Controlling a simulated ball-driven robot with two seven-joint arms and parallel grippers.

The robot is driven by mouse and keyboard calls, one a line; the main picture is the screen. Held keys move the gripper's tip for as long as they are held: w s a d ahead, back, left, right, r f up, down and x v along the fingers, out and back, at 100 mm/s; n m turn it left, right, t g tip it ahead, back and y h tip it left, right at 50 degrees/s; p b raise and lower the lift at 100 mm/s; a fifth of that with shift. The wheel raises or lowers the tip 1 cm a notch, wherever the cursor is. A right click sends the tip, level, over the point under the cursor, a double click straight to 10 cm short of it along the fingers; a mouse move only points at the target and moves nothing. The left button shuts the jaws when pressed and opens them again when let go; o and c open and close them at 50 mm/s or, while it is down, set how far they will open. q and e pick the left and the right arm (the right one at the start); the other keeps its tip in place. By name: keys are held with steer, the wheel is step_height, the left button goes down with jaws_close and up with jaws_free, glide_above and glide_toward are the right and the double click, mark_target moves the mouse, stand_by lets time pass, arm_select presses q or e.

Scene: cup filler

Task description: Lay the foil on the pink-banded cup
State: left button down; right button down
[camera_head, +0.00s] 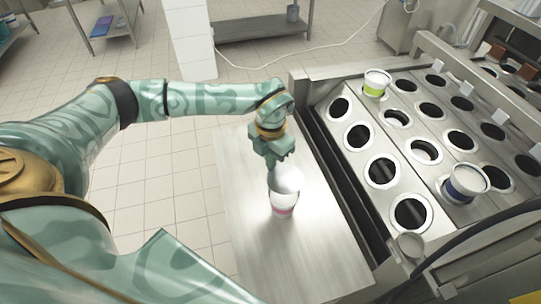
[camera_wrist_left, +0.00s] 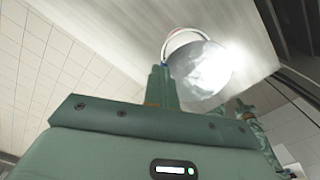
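The pink-banded cup (camera_head: 283,208) stands upright on the steel table; its upper part is partly covered in the head view by the foil. The foil (camera_head: 287,181) is a shiny round disc, tilted, just above or at the cup's rim; I cannot tell whether they touch. My left gripper (camera_head: 272,170) points down over the cup and is shut on the foil's edge. In the left wrist view the foil (camera_wrist_left: 200,70) shows beside the finger (camera_wrist_left: 162,86), with part of the cup's rim (camera_wrist_left: 184,34) behind it. My right gripper is not in view.
The steel table (camera_head: 245,235) is otherwise clear. To the right, the filling machine's plate (camera_head: 360,110) has rows of round holes, with a green-banded cup (camera_head: 376,84) and a blue-banded cup (camera_head: 466,181) in it. A white pillar (camera_head: 190,40) stands behind.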

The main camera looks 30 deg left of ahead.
mark_target(271, 174)
arm_select(q)
steer(key=shift+f+b, duration=0.6)
steer(key=shift+f, duration=0.3)
step_height(271, 174, down, 3)
steer(key=b, duration=0.2)
steer(key=shift+r+b, duration=0.1)
steer(key=shift+b, duration=0.25)
steer(key=shift+f+b, duration=0.35)
steer(key=shift+f, duration=0.65)
steer(key=c, duration=1.7)
jaws_free()
steer(key=shift+f, duration=0.1)
